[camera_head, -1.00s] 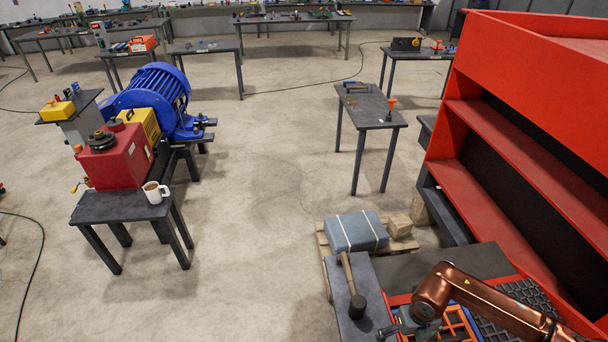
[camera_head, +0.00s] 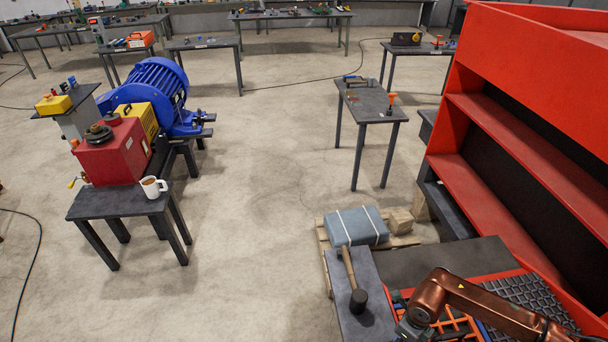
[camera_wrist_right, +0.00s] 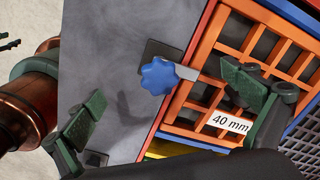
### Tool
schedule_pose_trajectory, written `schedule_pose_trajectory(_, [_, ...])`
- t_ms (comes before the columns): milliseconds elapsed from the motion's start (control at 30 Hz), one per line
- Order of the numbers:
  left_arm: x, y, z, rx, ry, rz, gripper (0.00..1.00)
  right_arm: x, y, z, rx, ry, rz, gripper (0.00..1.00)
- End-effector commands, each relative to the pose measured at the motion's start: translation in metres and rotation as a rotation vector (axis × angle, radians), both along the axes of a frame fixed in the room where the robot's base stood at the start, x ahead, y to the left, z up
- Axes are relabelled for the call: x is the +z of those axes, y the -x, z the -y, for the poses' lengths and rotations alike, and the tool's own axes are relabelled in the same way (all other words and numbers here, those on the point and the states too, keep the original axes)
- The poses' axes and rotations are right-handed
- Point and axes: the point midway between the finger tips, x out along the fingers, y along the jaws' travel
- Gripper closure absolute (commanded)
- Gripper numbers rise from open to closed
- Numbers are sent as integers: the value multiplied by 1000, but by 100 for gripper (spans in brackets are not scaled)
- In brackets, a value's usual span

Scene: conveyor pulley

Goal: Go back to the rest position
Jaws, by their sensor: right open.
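My right arm is copper-coloured and reaches in from the lower right of the head view. Its gripper (camera_head: 405,332) hangs over the bottom edge of that view, by the boundary of the grey bench top and the orange grids, partly cut off. In the right wrist view the gripper (camera_wrist_right: 163,105) has its two green-padded fingers wide apart with nothing held between them. A blue star-shaped knob (camera_wrist_right: 160,73) with a metal piece lies below, between the fingers in the picture, beside an orange grid (camera_wrist_right: 240,45). My left gripper is not in view.
A mallet (camera_head: 352,285) lies on the grey bench (camera_head: 338,310). A tall red shelf rack (camera_head: 500,170) stands close on the right. A strapped grey package (camera_head: 355,227) sits on a pallet. A mug (camera_head: 152,187) stands on the left table. The middle floor is open.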

Motion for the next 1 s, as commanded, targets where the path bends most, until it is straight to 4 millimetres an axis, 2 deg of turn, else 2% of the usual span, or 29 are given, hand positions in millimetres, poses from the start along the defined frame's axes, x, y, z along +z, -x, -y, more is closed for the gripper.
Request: schedule_pose_trajectory(1000, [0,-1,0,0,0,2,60,0,0,0,1066,-1,2,0])
